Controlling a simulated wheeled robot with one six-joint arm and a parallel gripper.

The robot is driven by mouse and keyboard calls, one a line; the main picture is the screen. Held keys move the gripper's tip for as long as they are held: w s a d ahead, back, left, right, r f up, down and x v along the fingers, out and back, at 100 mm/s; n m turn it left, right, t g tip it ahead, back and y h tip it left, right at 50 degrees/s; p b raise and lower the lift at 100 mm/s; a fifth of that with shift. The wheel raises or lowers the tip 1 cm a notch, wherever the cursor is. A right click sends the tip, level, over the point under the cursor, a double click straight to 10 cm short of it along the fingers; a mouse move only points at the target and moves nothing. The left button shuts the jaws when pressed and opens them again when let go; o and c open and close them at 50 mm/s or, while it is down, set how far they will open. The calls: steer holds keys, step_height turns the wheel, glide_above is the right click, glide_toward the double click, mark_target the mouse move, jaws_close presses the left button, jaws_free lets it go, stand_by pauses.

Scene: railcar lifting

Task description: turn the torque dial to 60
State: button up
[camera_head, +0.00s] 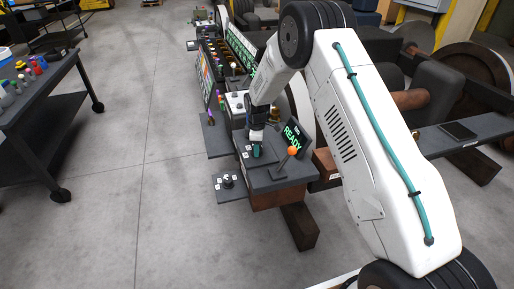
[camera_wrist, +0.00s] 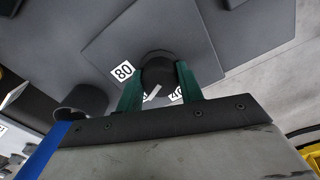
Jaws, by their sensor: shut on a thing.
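The torque dial (camera_wrist: 158,68) is a dark round knob on a grey plate in the wrist view. My gripper (camera_wrist: 157,78) is shut on it, with a green finger on each side. A white pointer line (camera_wrist: 152,93) on the dial points toward the lower left in that view, between the "80" label (camera_wrist: 122,71) and a partly covered label that looks like "40" (camera_wrist: 175,94). No "60" label can be seen. In the head view my gripper (camera_head: 257,149) is down at the grey console (camera_head: 270,180), and the dial is hidden there.
A lever with an orange ball (camera_head: 292,151) and a "READY" screen (camera_head: 292,135) stand just right of my gripper. A black knob (camera_head: 228,181) sits on a lower plate. A dark hollow cylinder (camera_wrist: 82,101) is near the dial.

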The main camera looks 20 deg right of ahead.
stand_by(0.4)
steer(key=o, duration=1)
steer(key=shift+r, duration=0.1)
step_height(320, 180, up, 8)
steer(key=shift+f, duration=0.15)
steer(key=shift+m, duration=0.4)
